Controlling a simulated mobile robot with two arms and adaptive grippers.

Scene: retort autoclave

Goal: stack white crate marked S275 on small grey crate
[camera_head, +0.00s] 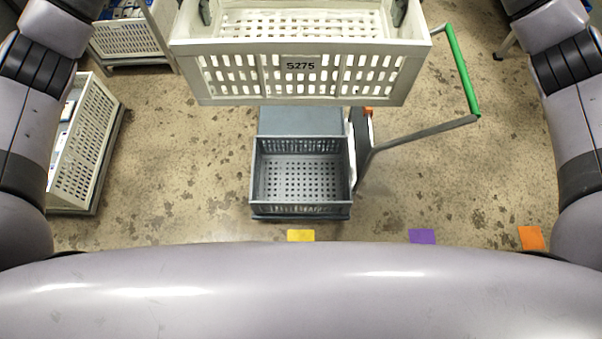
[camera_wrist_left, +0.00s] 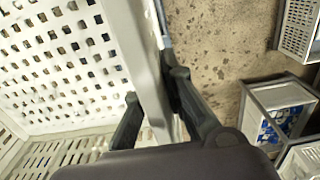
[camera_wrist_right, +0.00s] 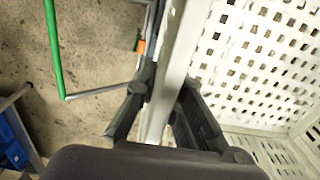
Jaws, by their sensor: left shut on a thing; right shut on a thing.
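The white crate marked S275 (camera_head: 300,82) is held up in the air at the top of the head view, and it looks empty. My left gripper (camera_head: 204,10) is shut on its left wall; in the left wrist view the fingers (camera_wrist_left: 153,95) straddle the rim. My right gripper (camera_head: 399,10) is shut on its right wall; in the right wrist view the fingers (camera_wrist_right: 165,95) pinch the rim. The small grey crate (camera_head: 300,208) is empty and stands upright below and nearer to me, apart from the white crate. A grey surface behind it is partly hidden by the white crate.
A cart handle with a green grip (camera_head: 462,70) stands right of the grey crate. A white crate with packs (camera_head: 85,150) is at the left, another (camera_head: 125,38) at upper left. Yellow (camera_head: 301,235), purple (camera_head: 422,236) and orange (camera_head: 531,238) floor marks lie in front.

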